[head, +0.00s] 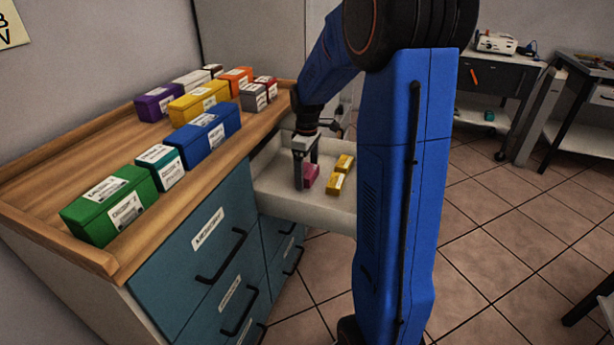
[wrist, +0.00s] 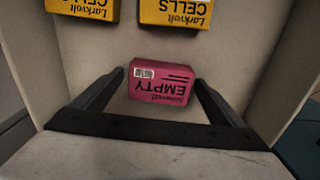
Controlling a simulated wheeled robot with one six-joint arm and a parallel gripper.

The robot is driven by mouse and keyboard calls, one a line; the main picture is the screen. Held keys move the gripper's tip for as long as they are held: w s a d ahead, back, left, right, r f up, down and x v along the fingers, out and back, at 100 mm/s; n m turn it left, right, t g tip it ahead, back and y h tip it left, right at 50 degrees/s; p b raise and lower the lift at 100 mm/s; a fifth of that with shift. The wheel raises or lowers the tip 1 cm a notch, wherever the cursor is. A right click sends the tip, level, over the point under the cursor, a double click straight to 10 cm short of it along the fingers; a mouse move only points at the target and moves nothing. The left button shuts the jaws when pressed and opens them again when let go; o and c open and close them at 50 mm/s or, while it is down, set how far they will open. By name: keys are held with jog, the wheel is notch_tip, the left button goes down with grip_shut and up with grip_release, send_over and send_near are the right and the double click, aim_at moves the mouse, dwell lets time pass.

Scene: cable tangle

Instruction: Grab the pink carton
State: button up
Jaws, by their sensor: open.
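The pink carton (head: 311,174) lies in the open white drawer, partly hidden by my gripper in the head view. In the wrist view the pink carton (wrist: 161,83) shows a label reading "EMPTY" and sits between the two dark fingers. My gripper (head: 304,183) points down into the drawer and is open around the carton. I cannot tell whether the fingertips touch the drawer floor.
Yellow cartons (head: 338,182) marked "CELLS" lie beside the pink one in the drawer (head: 318,212). The drawer walls stand close around. The cabinet top (head: 120,150) holds several coloured boxes. Workbenches (head: 505,75) stand at the back right.

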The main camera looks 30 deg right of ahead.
jog(key=c, duration=1.1)
